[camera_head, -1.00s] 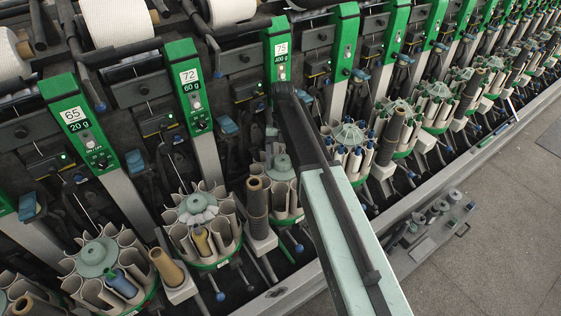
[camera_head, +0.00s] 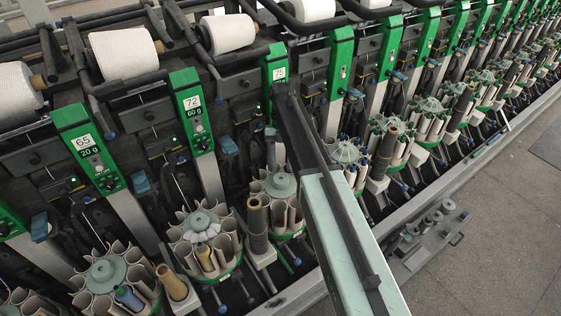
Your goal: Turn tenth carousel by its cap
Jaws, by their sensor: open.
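A row of carousels with round caps and pale pockets runs from lower left to upper right along the winder. Caps show on the front left carousel (camera_head: 105,273), the one beside it (camera_head: 201,222), the one left of my arm (camera_head: 280,185) and the one right of it (camera_head: 346,152). More carousels stand further right. I cannot tell which is the tenth. My arm, pale green with a dark upper link, crosses the middle of the picture, its far end by the green panel marked 75 (camera_head: 279,72). My gripper cannot be made out; it seems hidden behind the arm.
Brown tubes stand between carousels, such as one tube (camera_head: 257,225) left of my arm. White yarn packages (camera_head: 126,53) lie along the top. A grey rail (camera_head: 290,298) borders the machine. Small parts (camera_head: 437,225) lie beyond it; the floor (camera_head: 500,220) at right is clear.

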